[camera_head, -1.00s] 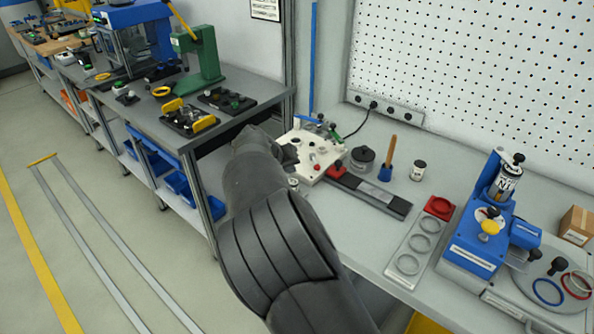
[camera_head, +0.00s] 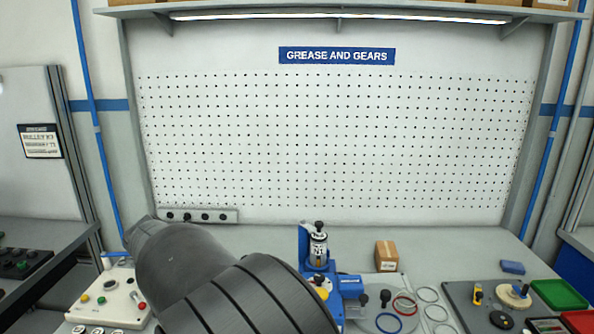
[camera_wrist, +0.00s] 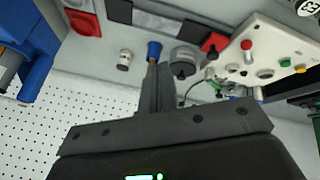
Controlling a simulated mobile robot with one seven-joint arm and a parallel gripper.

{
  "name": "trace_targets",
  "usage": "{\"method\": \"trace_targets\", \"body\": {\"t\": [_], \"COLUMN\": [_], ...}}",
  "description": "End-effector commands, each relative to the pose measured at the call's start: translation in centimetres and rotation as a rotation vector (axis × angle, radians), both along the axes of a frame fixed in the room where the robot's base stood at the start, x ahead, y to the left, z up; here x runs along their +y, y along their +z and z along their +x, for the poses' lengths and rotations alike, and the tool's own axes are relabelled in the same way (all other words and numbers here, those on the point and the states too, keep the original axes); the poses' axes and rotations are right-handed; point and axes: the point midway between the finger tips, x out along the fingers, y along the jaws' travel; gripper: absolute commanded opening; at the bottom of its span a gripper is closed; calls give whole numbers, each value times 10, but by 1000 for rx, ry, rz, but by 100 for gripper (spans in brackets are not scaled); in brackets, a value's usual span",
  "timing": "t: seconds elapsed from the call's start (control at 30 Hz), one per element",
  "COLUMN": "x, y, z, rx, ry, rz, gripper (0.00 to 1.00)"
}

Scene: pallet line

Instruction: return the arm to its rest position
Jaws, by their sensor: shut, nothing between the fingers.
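My arm (camera_head: 215,290) shows large and dark in the lower left middle of the head view, reaching over the bench with several ringed joints. My gripper's fingers are hidden there. In the wrist view my gripper (camera_wrist: 158,72) is shut, its fingers together and nothing held. The blue-ended tool with a wooden handle (camera_wrist: 154,50) appears just beyond the fingertips; I cannot tell how far apart they are.
The bench holds a blue grease dispenser (camera_head: 318,262), a cardboard box (camera_head: 386,256), a white fixture with coloured buttons (camera_head: 110,303) and a dark board (camera_head: 465,294). In the wrist view a grey round pot (camera_wrist: 185,58) and small white jar (camera_wrist: 125,60) stand nearby. A pegboard (camera_head: 340,140) rises behind.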

Motion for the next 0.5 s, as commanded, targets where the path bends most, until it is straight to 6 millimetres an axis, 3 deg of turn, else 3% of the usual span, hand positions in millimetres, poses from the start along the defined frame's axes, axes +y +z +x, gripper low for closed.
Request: {"method": "trace_targets", "body": {"t": [0.03,0.23,0.5], "x": [-31,-134,-256], "y": [12,43,75], "z": [6,3,-37], "rx": [19,82,119], "ry": [-33,-127,-226], "rz": [23,103,199], "gripper": [0,0,0]}}
